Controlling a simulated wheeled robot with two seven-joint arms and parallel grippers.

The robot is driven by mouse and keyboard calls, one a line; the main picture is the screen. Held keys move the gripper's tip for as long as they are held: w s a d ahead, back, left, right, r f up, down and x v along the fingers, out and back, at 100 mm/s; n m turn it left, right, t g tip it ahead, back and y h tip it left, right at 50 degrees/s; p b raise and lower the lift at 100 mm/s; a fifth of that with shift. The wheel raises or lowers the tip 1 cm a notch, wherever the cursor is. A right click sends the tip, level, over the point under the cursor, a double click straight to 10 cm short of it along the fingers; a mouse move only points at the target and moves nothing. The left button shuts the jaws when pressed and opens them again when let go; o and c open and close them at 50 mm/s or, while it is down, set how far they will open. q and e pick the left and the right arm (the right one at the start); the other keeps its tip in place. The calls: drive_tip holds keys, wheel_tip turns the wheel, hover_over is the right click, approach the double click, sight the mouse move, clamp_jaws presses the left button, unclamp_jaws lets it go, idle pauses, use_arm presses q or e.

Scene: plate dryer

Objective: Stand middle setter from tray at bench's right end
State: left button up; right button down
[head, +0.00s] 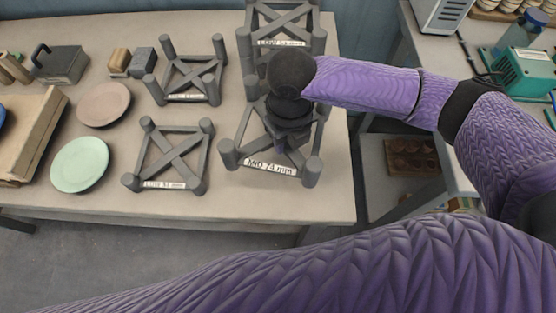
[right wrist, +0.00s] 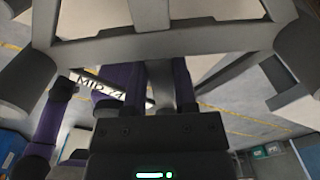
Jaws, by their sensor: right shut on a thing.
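The middle setter (head: 270,168), a grey four-posted frame with a crossed top and a "MID 74 mm" label, is at the bench's right end. My right gripper (head: 281,143) comes down over its middle and is shut on it. My dark wrist hides its back part. In the right wrist view the setter's bars (right wrist: 160,45) and its label are close in front of the gripper. It looks roughly level; I cannot tell whether its feet touch the bench. A wooden tray (head: 52,120) is at the bench's left. My left gripper is not in view.
A low setter (head: 168,160) stands just left of the held one. Another setter (head: 188,82) stands behind that, and more setter frames (head: 283,18) are directly behind my gripper. A green plate (head: 80,165) and a pink plate (head: 104,104) lie left. The bench (head: 335,190) is bare along its right edge.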

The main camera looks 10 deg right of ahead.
sight(287, 164)
drive_tip(key=shift+n, duration=1.1)
wheel_tip(287, 164, down, 10)
drive_tip(key=b, duration=0.3)
drive_tip(key=shift+f+b, duration=0.1)
drive_tip(key=shift+b, duration=0.3)
drive_tip(key=shift+c, duration=2)
unclamp_jaws()
drive_tip(key=shift+d, duration=0.1)
wheel_tip(287, 164, up, 12)
drive_tip(key=p, duration=0.4)
drive_tip(key=shift+f, duration=0.15)
drive_tip(key=shift+r, duration=0.3)
